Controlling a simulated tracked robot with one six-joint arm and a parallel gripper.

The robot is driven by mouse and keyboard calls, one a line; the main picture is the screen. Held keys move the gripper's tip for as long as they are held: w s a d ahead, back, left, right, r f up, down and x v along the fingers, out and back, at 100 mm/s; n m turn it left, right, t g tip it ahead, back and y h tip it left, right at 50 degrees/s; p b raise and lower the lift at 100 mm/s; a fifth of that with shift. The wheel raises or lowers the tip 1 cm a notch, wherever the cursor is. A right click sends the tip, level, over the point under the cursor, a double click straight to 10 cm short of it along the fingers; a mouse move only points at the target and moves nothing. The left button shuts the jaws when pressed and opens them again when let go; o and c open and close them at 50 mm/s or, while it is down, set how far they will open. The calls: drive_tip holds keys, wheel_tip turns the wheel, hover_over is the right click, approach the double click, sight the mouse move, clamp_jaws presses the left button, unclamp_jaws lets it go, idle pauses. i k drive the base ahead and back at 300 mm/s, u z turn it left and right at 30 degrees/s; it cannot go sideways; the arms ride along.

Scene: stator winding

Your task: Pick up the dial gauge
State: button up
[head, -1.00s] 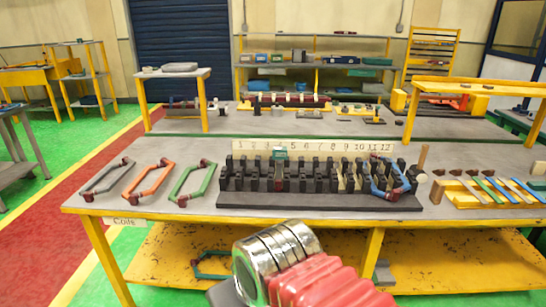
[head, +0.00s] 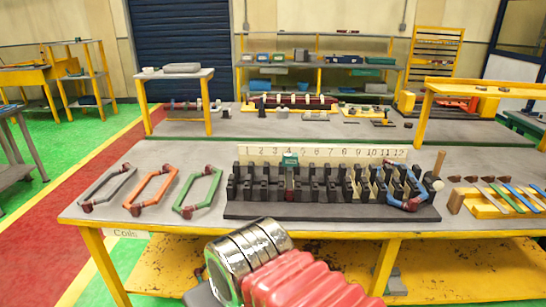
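I cannot make out a dial gauge for certain in the head view. A small teal block (head: 289,160) stands upright at the slotted black stator block (head: 330,212), by number 4 on the strip behind; its detail is too small to read. Part of my arm, with chrome rings and a red ribbed sleeve, shows at the bottom centre, in front of the bench. My gripper's fingers are not in view.
The grey bench (head: 130,232) carries grey (head: 106,188), orange (head: 157,188) and green (head: 198,193) coils at left. A blue coil (head: 408,202) rests on the stator block's right end. Several coloured strips lie at far right, near a wooden-handled tool (head: 438,165).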

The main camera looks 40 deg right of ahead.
sight(289, 159)
drive_tip(key=z, duration=0.05)
drive_tip(key=i, duration=1.4)
drive_tip(key=z, duration=0.75)
